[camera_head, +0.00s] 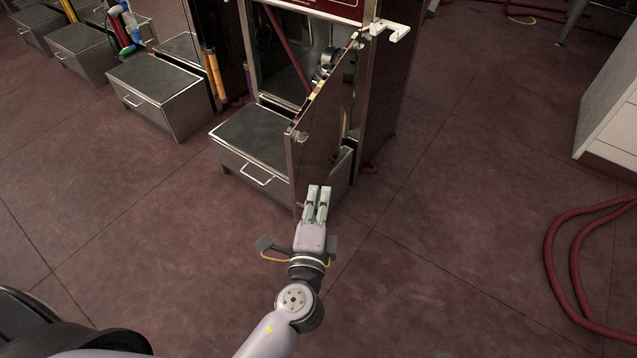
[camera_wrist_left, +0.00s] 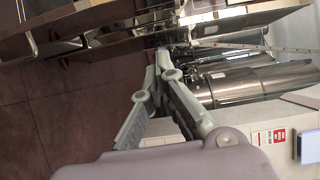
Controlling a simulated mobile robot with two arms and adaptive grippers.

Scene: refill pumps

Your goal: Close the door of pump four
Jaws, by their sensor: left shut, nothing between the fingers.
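The open pump door (camera_head: 322,118) is a dark reddish panel with a metal frame. It stands swung out from the steel pump cabinet (camera_head: 385,95), with its free edge toward me. The cabinet's inside shows to the left of the door. I cannot read a pump number. My left gripper (camera_head: 319,188) is shut and empty. It is in front of the door's lower part, near the free edge; I cannot tell whether it touches. Its closed fingers also show in the left wrist view (camera_wrist_left: 163,58). My right gripper is not in view.
A steel drawer box (camera_head: 262,140) with a handle sits under the pump, left of the door. More drawer boxes (camera_head: 160,95) stand farther left. A red hose (camera_head: 560,275) lies on the floor at right, near a white cabinet (camera_head: 612,110). The floor between is clear.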

